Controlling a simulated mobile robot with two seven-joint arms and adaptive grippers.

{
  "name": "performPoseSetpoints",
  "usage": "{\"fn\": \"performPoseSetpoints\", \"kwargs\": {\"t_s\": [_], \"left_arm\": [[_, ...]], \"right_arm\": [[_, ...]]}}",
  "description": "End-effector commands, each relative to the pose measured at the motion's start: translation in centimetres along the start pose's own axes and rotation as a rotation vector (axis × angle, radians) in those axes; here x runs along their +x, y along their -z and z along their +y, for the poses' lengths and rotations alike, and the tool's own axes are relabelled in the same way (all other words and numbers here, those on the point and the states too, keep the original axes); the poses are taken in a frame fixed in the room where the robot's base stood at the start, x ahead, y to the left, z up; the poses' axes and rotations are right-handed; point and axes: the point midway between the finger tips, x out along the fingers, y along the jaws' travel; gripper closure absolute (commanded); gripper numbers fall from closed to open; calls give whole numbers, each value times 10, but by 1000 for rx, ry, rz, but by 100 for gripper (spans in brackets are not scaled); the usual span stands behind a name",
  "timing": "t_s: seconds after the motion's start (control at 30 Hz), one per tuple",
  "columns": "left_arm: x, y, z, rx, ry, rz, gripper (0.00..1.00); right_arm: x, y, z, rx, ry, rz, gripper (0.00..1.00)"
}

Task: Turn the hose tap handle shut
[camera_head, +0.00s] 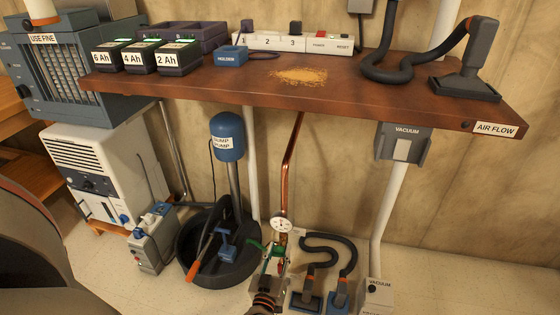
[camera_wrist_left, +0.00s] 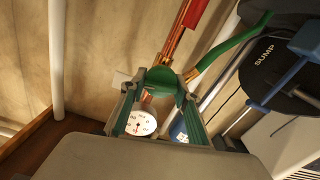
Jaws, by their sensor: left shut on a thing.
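The hose tap sits low on the copper pipe (camera_head: 291,150), beside a round white gauge (camera_head: 281,224). In the left wrist view, a green piece (camera_wrist_left: 163,77), which looks like the tap handle, sits between my left fingers. A green hose (camera_wrist_left: 233,41) runs from a brass fitting beside it. My left gripper (camera_head: 271,262) is shut on the green handle; its fingers (camera_wrist_left: 162,102) stand on either side of it. The gauge face (camera_wrist_left: 140,123) also shows between the fingers. The handle's exact angle is hard to tell. My right gripper is not in view.
A black sump basin (camera_head: 245,266) with a blue pump (camera_head: 228,137) stands to the left. Black vacuum hoses (camera_head: 343,255) lie on the floor to the right. A red part (camera_wrist_left: 195,12) is on the copper pipe in the wrist view.

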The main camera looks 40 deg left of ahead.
Motion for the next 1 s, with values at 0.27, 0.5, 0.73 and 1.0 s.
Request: {"fn": "performPoseSetpoints", "kwargs": {"t_s": [0.27, 0.5, 0.73, 1.0], "left_arm": [[-1, -3, -3, -255, 2, -2, 91], [0, -2, -3, -483, 0, -2, 91], [0, -2, -3, -702, 0, -1, 91], [1, -2, -4, -957, -1, 0, 91]], "right_arm": [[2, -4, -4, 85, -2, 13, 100], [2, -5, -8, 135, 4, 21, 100], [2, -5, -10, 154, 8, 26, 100], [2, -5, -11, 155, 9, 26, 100]]}}
